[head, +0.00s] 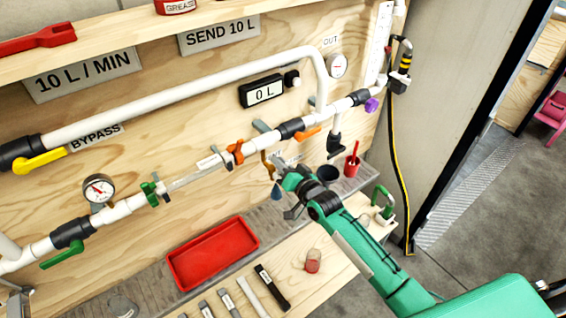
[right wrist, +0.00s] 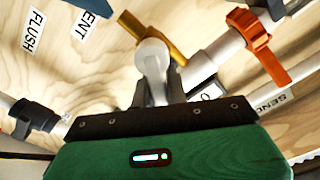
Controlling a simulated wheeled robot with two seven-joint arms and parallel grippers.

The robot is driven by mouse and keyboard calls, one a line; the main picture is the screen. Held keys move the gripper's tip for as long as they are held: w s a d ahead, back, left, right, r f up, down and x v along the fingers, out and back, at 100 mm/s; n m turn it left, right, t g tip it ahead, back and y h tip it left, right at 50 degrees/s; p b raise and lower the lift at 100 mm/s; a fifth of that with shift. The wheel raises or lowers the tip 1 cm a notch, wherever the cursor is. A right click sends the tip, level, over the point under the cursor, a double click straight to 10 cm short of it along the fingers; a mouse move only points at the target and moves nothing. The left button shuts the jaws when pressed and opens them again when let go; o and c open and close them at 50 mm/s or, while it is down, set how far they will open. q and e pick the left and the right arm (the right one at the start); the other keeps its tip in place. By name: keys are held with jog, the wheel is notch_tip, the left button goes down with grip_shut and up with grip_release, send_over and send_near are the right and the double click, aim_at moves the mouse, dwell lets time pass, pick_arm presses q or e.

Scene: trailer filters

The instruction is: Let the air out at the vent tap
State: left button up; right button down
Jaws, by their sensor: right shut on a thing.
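The lettering "ENT" (right wrist: 94,12) shows on a partly cut label beside the tap. My left gripper is not in view.
Orange clamp (head: 235,151) and green clamp (head: 152,193) flank the filter section. A pressure gauge (head: 98,188) stands left. The meter (head: 262,91) reads 0 L.

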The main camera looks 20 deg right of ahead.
jog(key=n, duration=0.1)
jog(key=a+n, duration=0.1)
jog(key=n, duration=0.2)
jog(key=shift+s+a+r+n+p, duration=0.2)
jog(key=shift+s+r+n+p, duration=0.1)
jog(key=shift+n, duration=0.1)
dwell(0.4)
jog(key=c, duration=1.4)
grip_release()
jog(key=b+v, duration=0.4)
jog(key=v, duration=0.9)
jog(key=shift+s, duration=0.4)
jog(key=shift+d, duration=0.1)
